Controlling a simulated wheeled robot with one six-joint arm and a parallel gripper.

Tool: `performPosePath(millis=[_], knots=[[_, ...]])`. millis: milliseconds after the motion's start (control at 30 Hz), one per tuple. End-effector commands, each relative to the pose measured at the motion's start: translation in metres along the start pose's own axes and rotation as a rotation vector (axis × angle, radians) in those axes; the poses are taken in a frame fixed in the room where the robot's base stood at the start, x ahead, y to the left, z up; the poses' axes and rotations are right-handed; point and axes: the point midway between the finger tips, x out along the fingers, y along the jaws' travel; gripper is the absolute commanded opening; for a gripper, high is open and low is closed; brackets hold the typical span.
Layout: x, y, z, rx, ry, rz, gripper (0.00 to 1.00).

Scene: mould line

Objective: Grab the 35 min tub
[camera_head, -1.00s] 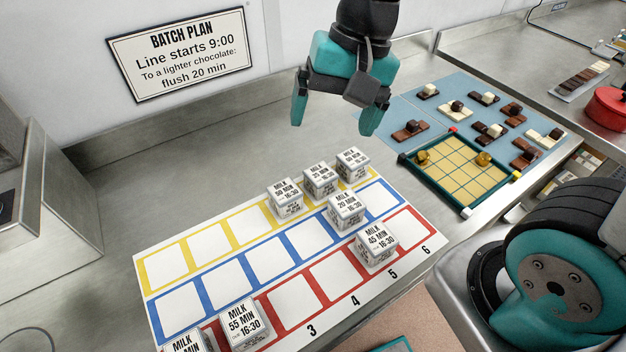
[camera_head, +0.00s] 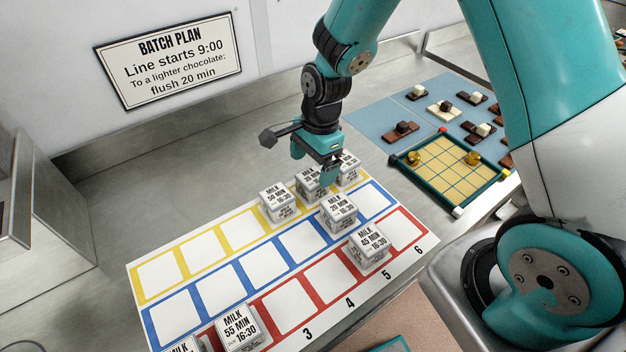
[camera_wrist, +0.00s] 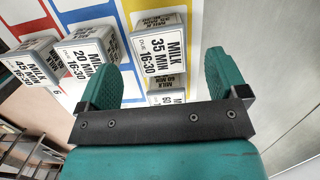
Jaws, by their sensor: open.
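The 35 min tub (camera_wrist: 158,45) is a small whitish box with a black printed label, MILK 35 MIN 16:30. In the wrist view it shows between the lines of the two fingers of my gripper (camera_wrist: 166,60), with a gap to each. In the head view the tub (camera_head: 307,187) stands in the yellow row of the board between two other tubs. There my gripper (camera_head: 318,165) is open, pointing down just above that tub, and partly hides it. Whether the fingers reach down beside the tub cannot be told.
Tubs stand close by: one on the left (camera_head: 278,204), one on the right (camera_head: 350,168), the 20 min tub (camera_head: 339,211) and the 45 min tub (camera_head: 369,246). The 55 min tub (camera_head: 240,328) is at the front left. A teal-edged tray (camera_head: 450,172) lies to the right.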

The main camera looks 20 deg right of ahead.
Motion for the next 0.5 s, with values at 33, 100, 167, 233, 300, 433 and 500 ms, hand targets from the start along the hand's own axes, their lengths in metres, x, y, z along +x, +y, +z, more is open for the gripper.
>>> performPosePath(millis=[33, 100, 167, 233, 300, 433, 500], knots=[[0.005, 0.000, 0.000, -0.001, 0.000, 0.003, 0.92], [0.010, 0.000, 0.000, -0.001, 0.000, 0.001, 0.92], [0.013, 0.000, 0.000, -0.001, 0.000, 0.001, 0.92], [0.017, 0.000, -0.001, -0.001, 0.000, 0.001, 0.92], [0.024, 0.001, -0.002, -0.001, 0.000, 0.004, 0.92], [0.042, 0.002, -0.005, -0.001, 0.000, 0.005, 0.92], [0.052, 0.001, -0.005, -0.002, 0.000, 0.003, 0.92]])
